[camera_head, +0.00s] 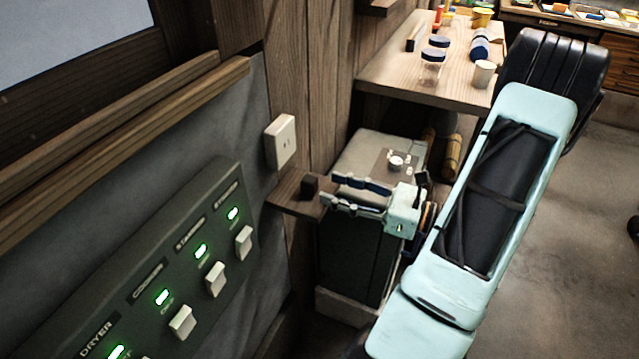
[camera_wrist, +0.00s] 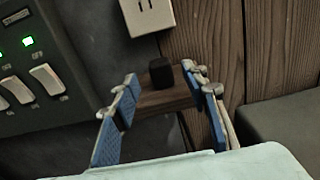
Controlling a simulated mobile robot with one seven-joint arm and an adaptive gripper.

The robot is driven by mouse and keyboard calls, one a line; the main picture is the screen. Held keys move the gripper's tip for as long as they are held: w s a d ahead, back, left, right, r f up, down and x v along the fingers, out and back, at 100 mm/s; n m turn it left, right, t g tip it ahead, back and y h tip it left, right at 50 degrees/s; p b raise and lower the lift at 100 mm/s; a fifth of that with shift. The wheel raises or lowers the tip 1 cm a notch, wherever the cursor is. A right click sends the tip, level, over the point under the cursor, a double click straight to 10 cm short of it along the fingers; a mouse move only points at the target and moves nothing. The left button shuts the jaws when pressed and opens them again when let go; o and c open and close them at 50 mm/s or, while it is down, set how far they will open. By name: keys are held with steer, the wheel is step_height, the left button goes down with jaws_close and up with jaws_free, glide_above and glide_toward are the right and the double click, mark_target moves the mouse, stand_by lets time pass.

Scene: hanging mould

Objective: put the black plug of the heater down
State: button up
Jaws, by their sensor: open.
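The black plug (camera_head: 310,187) stands on a small wooden shelf (camera_head: 287,194) below the white wall outlet (camera_head: 281,142). In the wrist view the plug (camera_wrist: 161,73) shows as a dark block on the shelf (camera_wrist: 165,99), seen between and beyond the fingertips. My gripper (camera_head: 328,189) is open, its blue-padded fingers pointing left toward the plug. In the wrist view my gripper (camera_wrist: 163,88) has its fingers spread apart, with nothing seen held between them. No cord on the plug can be made out.
A switch panel (camera_head: 170,270) with lit green lamps is on the wall at left. A grey-topped box (camera_head: 365,150) stands behind my gripper. A wooden table (camera_head: 395,78) with jars, a cup and tools is farther back. Open floor lies at right.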

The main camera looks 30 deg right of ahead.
steer(key=v, duration=0.6)
steer(key=shift+s+d, duration=0.2)
steer(key=shift+s, duration=0.15)
steer(key=shift+a, duration=0.1)
